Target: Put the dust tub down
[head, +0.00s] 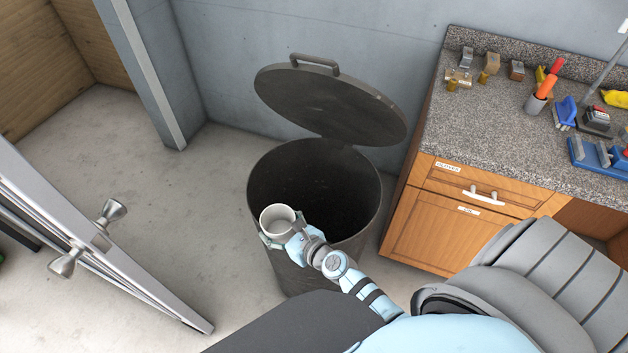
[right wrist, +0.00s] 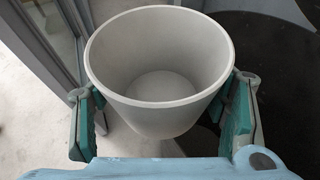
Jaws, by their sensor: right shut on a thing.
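The dust tub is a small white round tub (head: 277,219), upright, at the near left rim of the open bin in the head view. My right gripper (head: 284,240) is shut on it. In the right wrist view the tub (right wrist: 160,75) sits between the two green-padded fingers (right wrist: 163,118). Its inside looks empty, with a bare pale bottom. My left gripper is not in view.
A dark bin (head: 290,170) stands against the wall with its lid (head: 330,105) raised. A wooden cabinet (head: 430,220) with a speckled counter (head: 470,130) stands right, holding several tools and blocks at its back and right. A grey metal door or frame (head: 100,250) stands left.

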